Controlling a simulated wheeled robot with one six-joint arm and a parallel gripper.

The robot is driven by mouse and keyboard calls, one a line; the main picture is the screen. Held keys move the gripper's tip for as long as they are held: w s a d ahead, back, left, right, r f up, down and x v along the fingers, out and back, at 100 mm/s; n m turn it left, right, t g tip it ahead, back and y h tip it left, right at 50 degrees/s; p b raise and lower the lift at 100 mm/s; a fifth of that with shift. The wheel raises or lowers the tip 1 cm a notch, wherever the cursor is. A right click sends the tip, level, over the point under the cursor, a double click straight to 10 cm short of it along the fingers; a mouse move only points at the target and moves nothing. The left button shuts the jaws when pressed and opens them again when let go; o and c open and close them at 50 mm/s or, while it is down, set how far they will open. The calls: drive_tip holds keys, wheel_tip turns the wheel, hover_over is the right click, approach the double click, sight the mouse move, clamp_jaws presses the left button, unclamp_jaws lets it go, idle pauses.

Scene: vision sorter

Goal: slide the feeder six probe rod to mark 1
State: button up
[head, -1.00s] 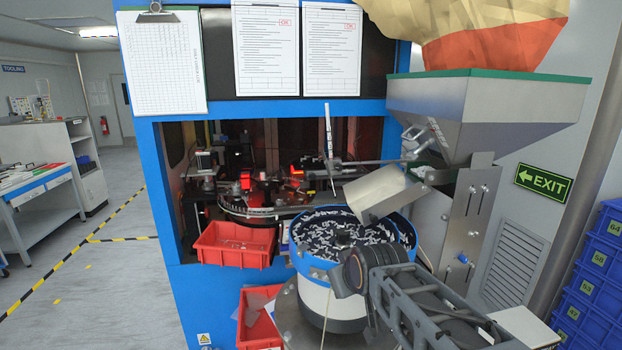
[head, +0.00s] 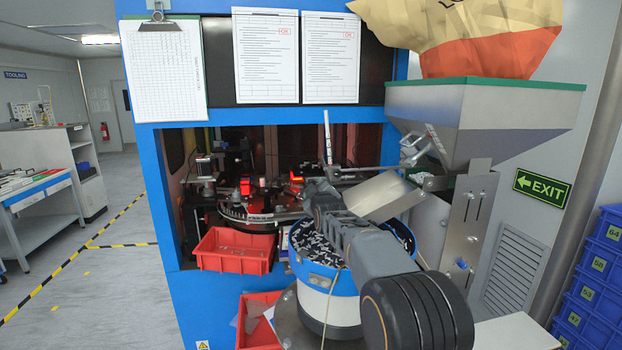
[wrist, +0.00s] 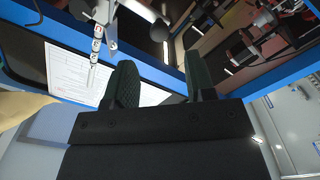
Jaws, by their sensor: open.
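The probe rod is a thin pale upright strip (head: 327,137) in the head view, standing above the bowl feeder's rear edge near a horizontal bar. In the wrist view a pale rod with small lettered tags (wrist: 95,48) hangs at upper left, left of my fingers, apart from them. Which tag is mark 1 is too small to read. My gripper (wrist: 160,75) is open with nothing between its two dark fingers. In the head view my arm reaches over the bowl towards the rod, and its fingertips are hard to make out.
The bowl feeder (head: 313,268) full of small parts lies under my arm. A metal chute (head: 383,197) and hopper (head: 480,115) stand right of the rod. A red bin (head: 235,250) sits at left. The blue frame (head: 160,190) edges the machine opening.

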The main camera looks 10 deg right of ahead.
sight(311, 179)
drive_tip(key=shift+w+p, duration=1.85)
drive_tip(key=shift+w, duration=2)
clamp_jaws()
